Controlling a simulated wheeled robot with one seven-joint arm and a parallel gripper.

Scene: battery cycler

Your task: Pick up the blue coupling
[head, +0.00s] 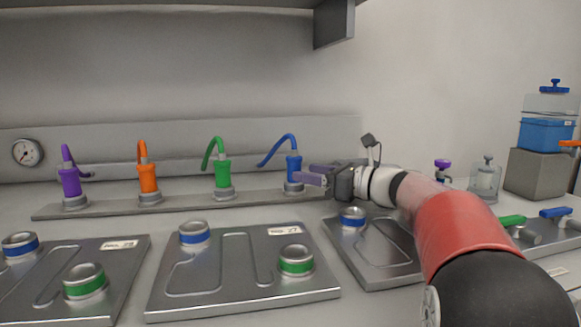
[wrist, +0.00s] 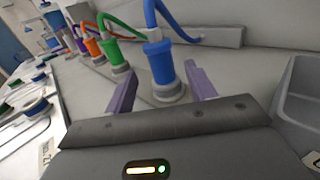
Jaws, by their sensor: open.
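The blue coupling (head: 294,168) stands upright on a grey base at the right end of the rail, with a blue hose curving from its top to the left. In the wrist view the blue coupling (wrist: 159,64) stands ahead of my gripper (wrist: 156,84), between the lines of its two purple fingers. My gripper (head: 310,174) is open and empty, and it comes in from the right in the head view. The fingers look close to the coupling; I cannot tell whether either touches it.
Green (head: 222,174), orange (head: 148,178) and purple (head: 71,182) couplings stand farther left on the same rail (head: 255,195). Metal plates with blue- and green-banded ports, such as the middle plate (head: 240,275), lie in front. A grey shelf bracket (head: 333,25) hangs above.

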